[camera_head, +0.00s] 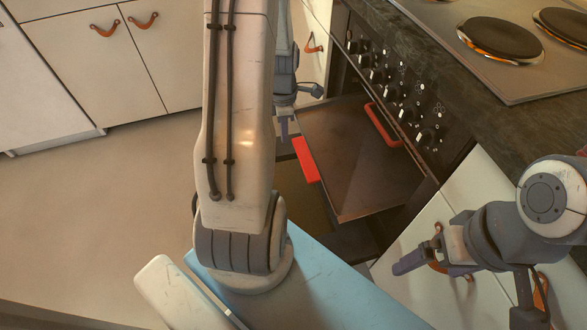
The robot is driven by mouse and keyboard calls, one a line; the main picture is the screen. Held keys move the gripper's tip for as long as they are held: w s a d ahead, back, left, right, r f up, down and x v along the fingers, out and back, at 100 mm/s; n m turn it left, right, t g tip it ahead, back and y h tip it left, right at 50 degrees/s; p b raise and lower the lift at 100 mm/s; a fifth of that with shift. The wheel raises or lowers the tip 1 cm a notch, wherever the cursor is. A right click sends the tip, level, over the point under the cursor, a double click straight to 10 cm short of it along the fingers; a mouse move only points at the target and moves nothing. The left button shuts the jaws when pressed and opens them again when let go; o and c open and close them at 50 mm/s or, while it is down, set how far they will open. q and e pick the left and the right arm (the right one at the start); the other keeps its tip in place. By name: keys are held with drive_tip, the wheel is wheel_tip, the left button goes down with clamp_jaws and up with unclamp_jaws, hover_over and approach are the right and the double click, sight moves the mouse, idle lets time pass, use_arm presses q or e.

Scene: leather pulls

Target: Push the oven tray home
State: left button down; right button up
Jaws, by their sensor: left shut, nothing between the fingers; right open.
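The oven tray (345,165) is a flat, dark brown sheet sticking out of the oven, below the knob panel. A red handle (306,160) is on its outer, left edge. Another red handle (383,125) shows at the side near the panel. My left gripper (284,129) is shut and empty, pointing down just left of the tray's upper left corner; I cannot tell whether it touches the tray. My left arm hides part of the view beside it. My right gripper (422,258) is open and empty, right of and below the tray, in front of the cabinet.
The knob panel (400,90) and dark worktop (470,110) with a hob (500,40) lie above the tray. A white cabinet with leather pulls (490,190) stands close to my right gripper. More cabinets (110,60) line the back left. The floor (110,200) at left is clear.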

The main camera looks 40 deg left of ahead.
use_arm(q)
wheel_tip(320, 180, down, 12)
drive_tip(key=w+n+b, duration=0.1)
drive_tip(key=w+b, duration=0.1)
drive_tip(key=b, duration=0.3)
drive_tip(key=shift+w+d, duration=0.35)
drive_tip(key=shift+d, duration=0.05)
use_arm(e)
wheel_tip(320, 180, down, 6)
drive_tip(key=shift+r, duration=0.1)
use_arm(q)
drive_tip(key=shift+r, duration=0.15)
